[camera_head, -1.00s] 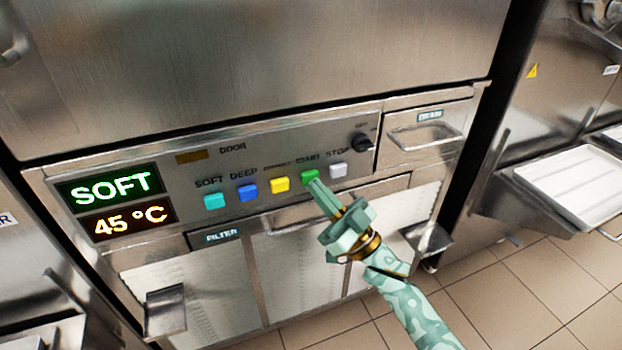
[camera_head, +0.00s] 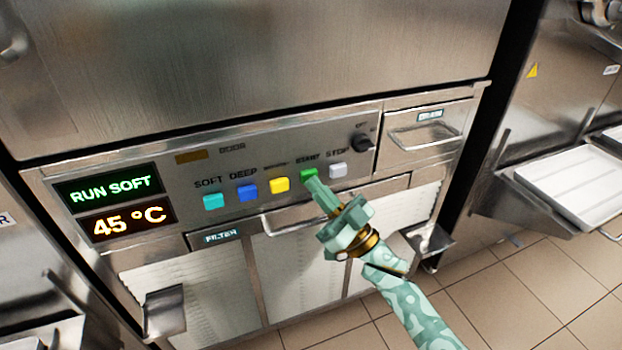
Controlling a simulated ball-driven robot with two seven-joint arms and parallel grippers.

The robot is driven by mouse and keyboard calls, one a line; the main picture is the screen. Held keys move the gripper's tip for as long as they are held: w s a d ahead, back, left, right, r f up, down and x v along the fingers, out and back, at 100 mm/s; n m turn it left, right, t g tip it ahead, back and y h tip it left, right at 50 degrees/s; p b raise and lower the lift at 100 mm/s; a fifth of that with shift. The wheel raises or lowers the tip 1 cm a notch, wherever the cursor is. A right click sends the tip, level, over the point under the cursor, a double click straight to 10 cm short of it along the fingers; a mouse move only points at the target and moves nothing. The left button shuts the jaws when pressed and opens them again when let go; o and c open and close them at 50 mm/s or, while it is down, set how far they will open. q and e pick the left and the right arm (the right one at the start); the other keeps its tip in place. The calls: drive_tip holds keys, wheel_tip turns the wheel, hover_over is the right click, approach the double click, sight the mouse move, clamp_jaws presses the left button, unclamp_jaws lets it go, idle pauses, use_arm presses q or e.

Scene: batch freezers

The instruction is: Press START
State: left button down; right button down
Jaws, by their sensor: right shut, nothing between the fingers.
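The green START button (camera_head: 309,174) sits on the grey control panel (camera_head: 225,168) between the yellow button (camera_head: 279,185) and the pale STOP button (camera_head: 338,170). My right gripper (camera_head: 314,184) is shut and empty. Its fingertips point up at the green button from just below it and partly cover its lower edge. I cannot tell whether they touch it. The green display (camera_head: 110,187) reads RUN SOFT. The display below it (camera_head: 128,222) reads 45 °C. My left gripper is not in view.
A teal SOFT button (camera_head: 213,202) and a blue DEEP button (camera_head: 247,193) lie further left. A black knob (camera_head: 361,143) is at the panel's right. A drawer handle (camera_head: 425,135) is beyond it. A white tray (camera_head: 575,185) stands at the right.

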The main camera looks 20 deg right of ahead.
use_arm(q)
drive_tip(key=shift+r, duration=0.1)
use_arm(e)
drive_tip(key=shift+s, duration=0.15)
use_arm(q)
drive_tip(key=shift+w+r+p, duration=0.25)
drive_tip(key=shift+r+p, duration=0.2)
drive_tip(key=shift+p, duration=0.05)
use_arm(e)
drive_tip(key=shift+s, duration=0.8)
